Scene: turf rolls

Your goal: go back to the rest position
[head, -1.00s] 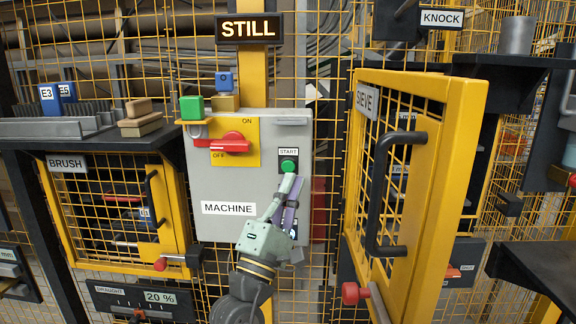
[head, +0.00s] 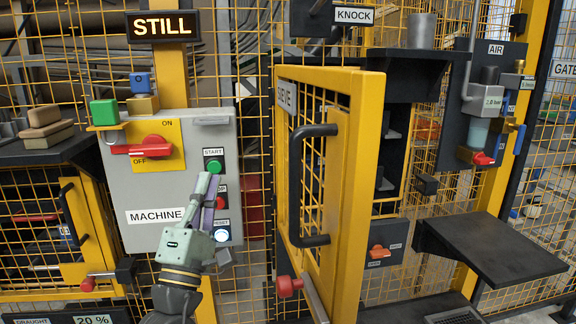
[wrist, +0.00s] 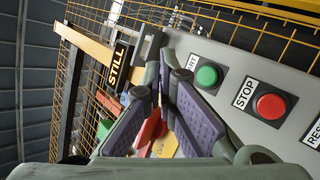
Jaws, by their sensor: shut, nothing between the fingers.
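My gripper (head: 208,188) is in front of the grey MACHINE box (head: 122,185), just below the green START button (head: 213,167). Its fingers are shut with nothing held between them. In the wrist view, my gripper (wrist: 168,75) points along the box face, with the green button (wrist: 207,76) and red STOP button (wrist: 271,106) to its right. In the head view the red button (head: 221,202) shows beside the fingers, above a lit RESET button (head: 222,235). The STILL sign (head: 162,26) is lit above the box.
A yellow SIEVE door (head: 350,200) stands open right of my arm, with a black handle (head: 297,185) and red knob (head: 289,285). A black shelf (head: 490,248) juts out at the right. The red switch (head: 152,146) is left of the buttons.

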